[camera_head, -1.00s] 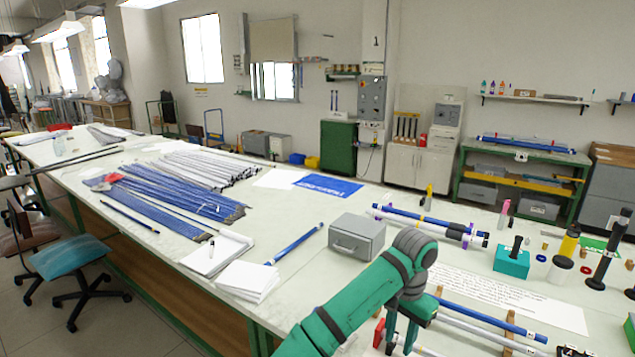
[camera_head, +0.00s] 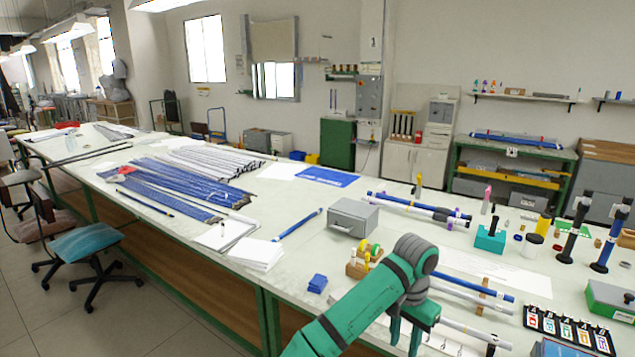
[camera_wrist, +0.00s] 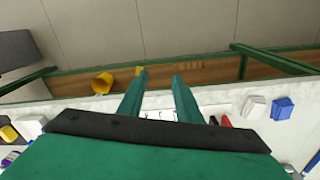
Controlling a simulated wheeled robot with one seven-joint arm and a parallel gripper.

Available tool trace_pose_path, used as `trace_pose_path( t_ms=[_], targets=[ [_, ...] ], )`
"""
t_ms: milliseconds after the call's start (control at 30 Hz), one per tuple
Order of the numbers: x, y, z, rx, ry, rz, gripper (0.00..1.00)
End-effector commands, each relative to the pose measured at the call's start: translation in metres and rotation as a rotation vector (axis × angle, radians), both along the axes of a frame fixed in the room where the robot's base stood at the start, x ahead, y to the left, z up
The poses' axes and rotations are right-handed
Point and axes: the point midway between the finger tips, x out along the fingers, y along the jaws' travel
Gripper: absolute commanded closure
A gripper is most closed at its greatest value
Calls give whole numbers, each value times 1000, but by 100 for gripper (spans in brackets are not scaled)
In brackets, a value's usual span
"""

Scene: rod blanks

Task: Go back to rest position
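My gripper (camera_head: 406,338) is at the near edge of the long white workbench (camera_head: 205,178), at the end of my green arm, pointing down. In the wrist view, the two green fingers of my gripper (camera_wrist: 160,78) are spread apart with nothing between them. Beyond the fingertips are the bench edge, a wooden lower shelf (camera_wrist: 205,70) and the floor.
Blue rods (camera_head: 170,188) and a grey metal box (camera_head: 352,217) lie on the bench. Near my arm are a blue block (camera_head: 317,283), a wooden holder (camera_head: 357,267) and a labelled black tray (camera_head: 568,330). A blue chair (camera_head: 85,245) stands left. A yellow cup (camera_wrist: 103,82) shows below the bench edge.

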Motion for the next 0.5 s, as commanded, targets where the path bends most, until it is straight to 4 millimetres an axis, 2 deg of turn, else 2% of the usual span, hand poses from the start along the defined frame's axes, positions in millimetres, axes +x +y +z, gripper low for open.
trace_pose_path(
  t_ms=[367, 500],
  targets=[
    [-12, -45, -39, -174, -19, -8, 68],
    [-21, -72, -58, -275, -31, -4, 68]
  ],
)
